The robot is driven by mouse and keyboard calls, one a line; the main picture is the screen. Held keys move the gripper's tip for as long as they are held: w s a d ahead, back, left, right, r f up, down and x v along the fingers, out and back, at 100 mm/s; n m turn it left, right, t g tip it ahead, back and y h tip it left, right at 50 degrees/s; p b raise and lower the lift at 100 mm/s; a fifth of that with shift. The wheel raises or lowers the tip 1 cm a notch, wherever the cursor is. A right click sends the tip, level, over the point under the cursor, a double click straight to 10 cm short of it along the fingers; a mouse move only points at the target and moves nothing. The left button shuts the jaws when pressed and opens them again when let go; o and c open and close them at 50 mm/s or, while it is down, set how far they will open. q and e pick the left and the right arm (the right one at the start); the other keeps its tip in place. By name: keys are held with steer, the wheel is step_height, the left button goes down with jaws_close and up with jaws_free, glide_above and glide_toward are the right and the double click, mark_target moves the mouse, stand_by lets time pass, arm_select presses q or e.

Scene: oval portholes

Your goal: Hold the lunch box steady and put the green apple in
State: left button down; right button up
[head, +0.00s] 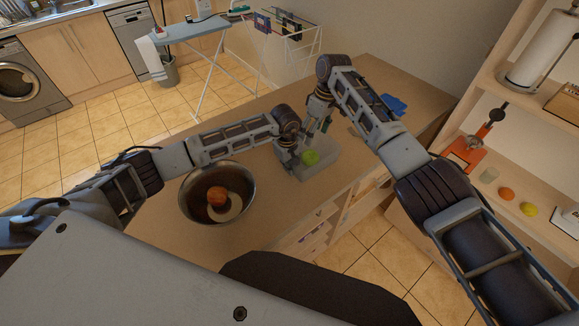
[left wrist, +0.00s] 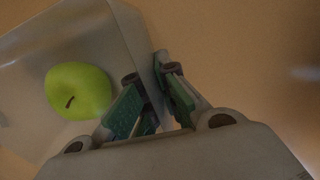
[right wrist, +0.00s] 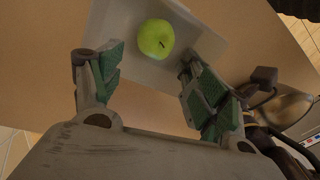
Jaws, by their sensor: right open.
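The lunch box (head: 325,165) is a pale grey open tray on the wooden counter; its wall also shows in the left wrist view (left wrist: 137,40) and its floor in the right wrist view (right wrist: 130,65). The green apple (head: 310,157) lies inside the box, seen also in the left wrist view (left wrist: 78,91) and the right wrist view (right wrist: 156,38). My left gripper (head: 288,152) is closed on the box's side wall, one finger on each side (left wrist: 150,72). My right gripper (head: 318,128) is open above the box, its fingers (right wrist: 152,60) apart and clear of the apple.
A metal bowl (head: 187,200) with an orange fruit (head: 217,196) and a pale curved item stands left on the counter (head: 165,245). A blue object (head: 393,104) lies at the counter's far end. Shelves (head: 480,200) with fruit and an orange device (head: 465,155) stand right.

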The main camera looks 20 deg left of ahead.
step_height(320, 180, up, 11)
steer(key=w+d, duration=0.1)
steer(key=shift+d, duration=0.25)
steer(key=shift+w, duration=0.1)
stand_by(0.7)
arm_select(q)
steer(key=c, duration=1.6)
jaws_free()
steer(key=shift+o, duration=0.2)
steer(key=shift+r, duration=0.2)
step_height(320, 180, up, 12)
steer(key=shift+s+a+f, duration=0.2)
steer(key=shift+s, duration=0.1)
